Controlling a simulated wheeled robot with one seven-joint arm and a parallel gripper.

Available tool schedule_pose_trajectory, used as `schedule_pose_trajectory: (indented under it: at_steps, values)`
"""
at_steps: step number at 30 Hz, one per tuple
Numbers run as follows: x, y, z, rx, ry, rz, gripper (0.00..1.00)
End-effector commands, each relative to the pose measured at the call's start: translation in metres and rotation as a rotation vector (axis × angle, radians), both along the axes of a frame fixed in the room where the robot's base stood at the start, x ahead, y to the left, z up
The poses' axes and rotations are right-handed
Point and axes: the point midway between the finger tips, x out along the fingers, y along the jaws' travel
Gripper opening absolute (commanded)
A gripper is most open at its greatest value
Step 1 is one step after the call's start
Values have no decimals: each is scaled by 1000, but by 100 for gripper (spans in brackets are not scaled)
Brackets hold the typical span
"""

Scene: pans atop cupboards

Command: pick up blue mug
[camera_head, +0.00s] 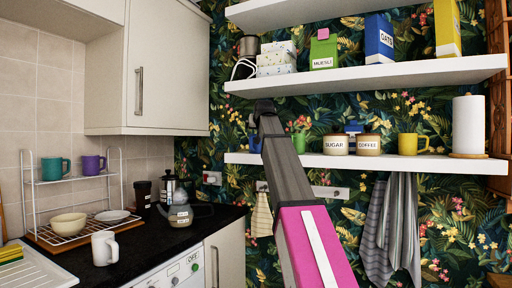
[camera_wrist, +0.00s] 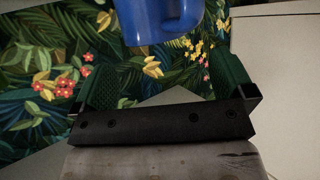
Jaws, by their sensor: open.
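The blue mug (camera_wrist: 152,22) fills the top middle of the wrist view, cut off by the frame's upper edge, with its handle on the right. My gripper (camera_wrist: 163,78) is open and empty, its two green fingers spread wide below the mug in that picture. The mug shows beyond the fingertips and not between them. In the head view a small part of the blue mug (camera_head: 255,144) shows at the left end of the lower shelf, mostly hidden behind my arm. My gripper itself is mostly hidden by my arm there.
The lower shelf (camera_head: 425,164) also holds a green mug (camera_head: 299,142), sugar (camera_head: 335,145) and coffee jars (camera_head: 367,145) and a yellow mug (camera_head: 411,144). The upper shelf (camera_head: 400,77) hangs above. A wall cupboard (camera_head: 172,65) is to the left.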

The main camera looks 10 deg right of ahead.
Motion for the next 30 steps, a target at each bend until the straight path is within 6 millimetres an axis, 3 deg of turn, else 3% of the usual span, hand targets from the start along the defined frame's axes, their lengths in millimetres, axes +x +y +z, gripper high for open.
schedule_pose_trajectory:
  at_steps: [5,13,21,22,23,28,30]
  values:
    - [10,-2,-5,0,0,0,100]
    - [44,-6,-21,0,0,0,100]
    - [48,-6,-23,0,-1,0,100]
    - [48,-6,-23,0,-1,0,97]
    - [48,-6,-23,0,-1,0,87]
    - [48,-6,-23,0,-1,0,32]
    - [48,-6,-23,0,-2,0,31]
